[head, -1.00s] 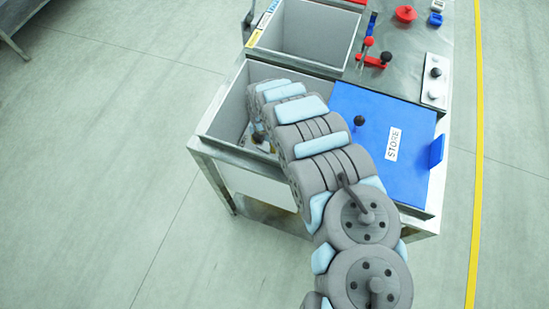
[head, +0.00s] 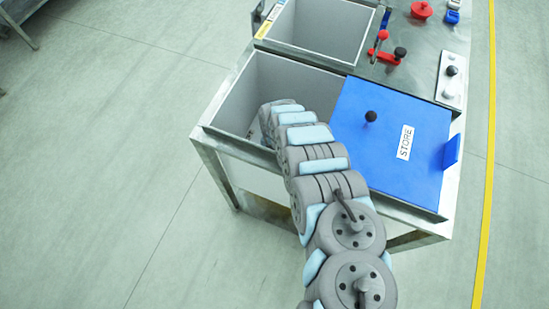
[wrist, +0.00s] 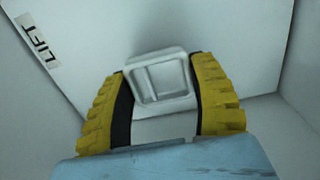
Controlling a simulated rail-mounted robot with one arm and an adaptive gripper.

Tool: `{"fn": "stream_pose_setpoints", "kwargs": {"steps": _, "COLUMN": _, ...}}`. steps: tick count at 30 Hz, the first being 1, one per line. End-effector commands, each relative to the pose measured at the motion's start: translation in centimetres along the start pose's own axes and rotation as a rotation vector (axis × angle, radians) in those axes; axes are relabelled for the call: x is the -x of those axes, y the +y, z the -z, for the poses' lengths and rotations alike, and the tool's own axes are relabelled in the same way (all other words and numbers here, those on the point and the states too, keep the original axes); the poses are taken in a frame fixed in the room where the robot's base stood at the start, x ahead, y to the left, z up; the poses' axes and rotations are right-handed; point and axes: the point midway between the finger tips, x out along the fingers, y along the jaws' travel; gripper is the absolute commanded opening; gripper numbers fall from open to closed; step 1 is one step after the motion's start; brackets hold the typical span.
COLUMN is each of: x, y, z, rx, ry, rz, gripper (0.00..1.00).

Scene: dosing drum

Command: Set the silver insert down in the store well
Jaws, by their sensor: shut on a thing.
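In the wrist view, the silver insert (wrist: 160,82) is a pale grey, square, frame-like piece with a recess in its face. My gripper (wrist: 163,70) is shut on it, with a yellow-and-black finger on each side. In the head view, my arm reaches into the open grey well (head: 233,100) left of the blue lid marked STORE (head: 390,140). My gripper and the insert are hidden there by the arm. I cannot tell whether the insert touches the floor.
The blue lid has a black knob (head: 371,117) and lies close to the right of my arm. A second open grey compartment (head: 318,32) lies behind.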

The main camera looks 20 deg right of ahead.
Motion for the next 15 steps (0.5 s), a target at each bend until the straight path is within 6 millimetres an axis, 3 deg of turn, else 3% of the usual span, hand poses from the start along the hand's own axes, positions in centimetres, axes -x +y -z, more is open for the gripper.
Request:
{"fn": "stream_pose_setpoints", "kwargs": {"steps": 9, "x": -2.9, "y": 0.0, "z": 0.1, "rx": -0.001, "ry": 0.002, "rz": -0.001, "gripper": 0.21}}
{"fn": "stream_pose_setpoints", "kwargs": {"steps": 15, "x": -3.6, "y": -0.1, "z": 0.1, "rx": 0.000, "ry": 0.000, "rz": 0.001, "gripper": 0.21}}
